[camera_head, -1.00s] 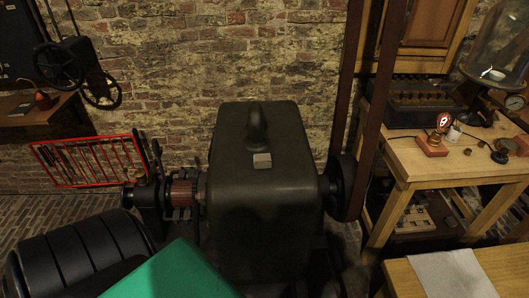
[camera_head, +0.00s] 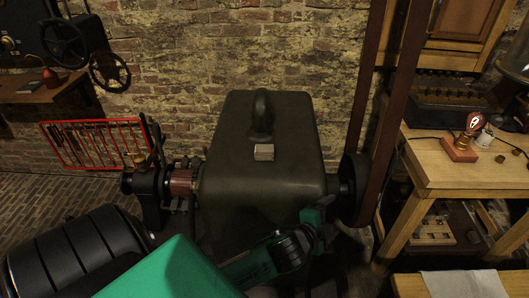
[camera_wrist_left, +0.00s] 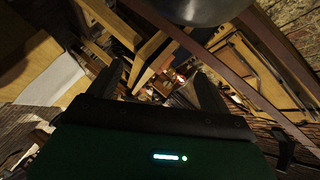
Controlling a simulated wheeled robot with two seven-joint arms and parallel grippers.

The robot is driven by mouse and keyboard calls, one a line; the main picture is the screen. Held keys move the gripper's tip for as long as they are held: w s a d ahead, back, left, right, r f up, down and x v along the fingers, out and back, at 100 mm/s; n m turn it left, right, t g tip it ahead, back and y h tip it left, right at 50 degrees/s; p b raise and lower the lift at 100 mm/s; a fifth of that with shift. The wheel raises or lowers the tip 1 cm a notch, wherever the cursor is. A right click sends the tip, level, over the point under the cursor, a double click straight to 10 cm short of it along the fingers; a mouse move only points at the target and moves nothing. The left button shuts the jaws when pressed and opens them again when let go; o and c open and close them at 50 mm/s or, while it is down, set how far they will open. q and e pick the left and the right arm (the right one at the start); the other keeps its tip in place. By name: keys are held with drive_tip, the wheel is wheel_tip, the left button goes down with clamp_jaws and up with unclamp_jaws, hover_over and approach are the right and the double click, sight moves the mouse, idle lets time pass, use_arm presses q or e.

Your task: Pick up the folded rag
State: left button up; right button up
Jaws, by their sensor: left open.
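A small, pale, block-like piece (camera_head: 264,152), which looks like the folded rag, lies on top of the dark rounded machine housing (camera_head: 225,165), just in front of its lifting ring. A larger pale cloth (camera_head: 465,284) lies flat on the bench at the lower right; it also shows at the left of the left wrist view (camera_wrist_left: 50,78). My left gripper (camera_head: 322,217), green and black, is at the housing's front right, lower in the picture than the small piece and apart from it. In the left wrist view its two dark fingers (camera_wrist_left: 160,88) are spread with nothing between them. My right gripper is not in view.
A dark wheel (camera_head: 354,188) with a brown belt (camera_head: 402,90) rises right of the housing. A wooden table (camera_head: 450,172) at the right bears a lit bulb on a wooden base (camera_head: 461,148). A red-framed rack (camera_head: 95,145) stands against the brick wall.

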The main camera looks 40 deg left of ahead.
use_arm(q)
drive_tip(key=w+d+r+m+t+h, duration=0.2)
drive_tip(key=w+d+r+m+h, duration=0.15)
drive_tip(key=r+m, duration=0.35)
drive_tip(key=w+d+r+m+t+h, duration=0.2)
drive_tip(key=w+d+r+m+h, duration=0.15)
drive_tip(key=r+m, duration=0.3)
wheel_tip(320, 180, up, 6)
drive_tip(key=r+n+g+y, duration=0.1)
drive_tip(key=n+g+y, duration=0.7)
drive_tip(key=n+g, duration=1.8)
hover_over(264, 148)
drive_tip(key=n+t, duration=0.8)
drive_tip(key=f, duration=0.8)
drive_tip(key=shift+d+f, duration=0.25)
drive_tip(key=shift+f, duration=0.1)
drive_tip(key=f+p, duration=0.1)
drive_tip(key=f, duration=0.4)
drive_tip(key=shift+a, duration=0.2)
drive_tip(key=c, duration=1.1)
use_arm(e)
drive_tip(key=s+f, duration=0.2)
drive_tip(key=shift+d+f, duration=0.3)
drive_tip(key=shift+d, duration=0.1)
